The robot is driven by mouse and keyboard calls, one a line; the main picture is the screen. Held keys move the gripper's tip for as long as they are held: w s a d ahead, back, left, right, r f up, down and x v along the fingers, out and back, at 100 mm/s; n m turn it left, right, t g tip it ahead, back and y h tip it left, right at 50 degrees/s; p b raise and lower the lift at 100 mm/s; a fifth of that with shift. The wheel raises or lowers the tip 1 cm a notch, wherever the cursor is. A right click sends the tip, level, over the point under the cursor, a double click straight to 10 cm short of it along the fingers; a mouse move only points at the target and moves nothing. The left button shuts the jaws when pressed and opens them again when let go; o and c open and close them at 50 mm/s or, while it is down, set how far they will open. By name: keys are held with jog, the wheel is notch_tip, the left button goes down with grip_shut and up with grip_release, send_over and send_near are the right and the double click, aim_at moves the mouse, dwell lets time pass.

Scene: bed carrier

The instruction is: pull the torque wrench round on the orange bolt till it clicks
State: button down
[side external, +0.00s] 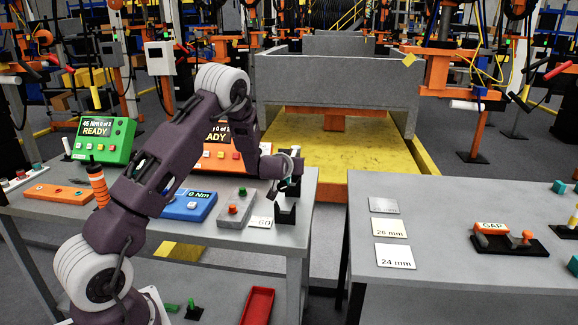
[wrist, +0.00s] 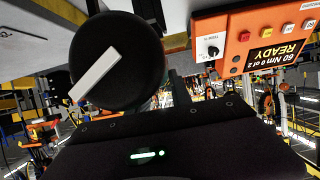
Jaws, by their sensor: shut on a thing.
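My gripper (side external: 290,172) is at the right end of the left bench, just above a black stand (side external: 285,212). I cannot make out the orange bolt.
A green controller (side external: 104,140) reads 45 Nm, READY. A blue box (side external: 188,206) reading 0 Nm, a grey button box (side external: 234,206) and a 60 card (side external: 261,222) crowd the bench. An orange-striped handle (side external: 97,183) stands at left. A gap separates the right bench (side external: 440,240).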

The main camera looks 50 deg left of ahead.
jog(key=shift+r, duration=0.15)
jog(key=r, duration=0.1)
jog(key=w+r+n+g+y, duration=0.1)
jog(key=r, duration=0.1)
jog(key=w+r+n+g+y, duration=0.1)
jog(key=shift+w+a+r, duration=0.15)
jog(key=shift+a, duration=0.1)
jog(key=s+n+g+y, duration=0.1)
jog(key=n+g, duration=0.1)
jog(key=s+r+n+g, duration=0.1)
jog(key=n, duration=0.1)
jog(key=shift+s+d+r+g+y, duration=0.1)
jog(key=shift+r+g+y, duration=0.1)
jog(key=shift+g+y, duration=0.2)
jog(key=s+d+f+n+g, duration=0.6)
jog(key=s+d+g, duration=0.3)
jog(key=s, duration=0.3)
jog(key=shift+d+n+h, duration=0.15)
jog(key=shift+n+h, duration=0.15)
jog(key=shift+n, duration=0.5)
jog(key=shift+f, duration=3.4)
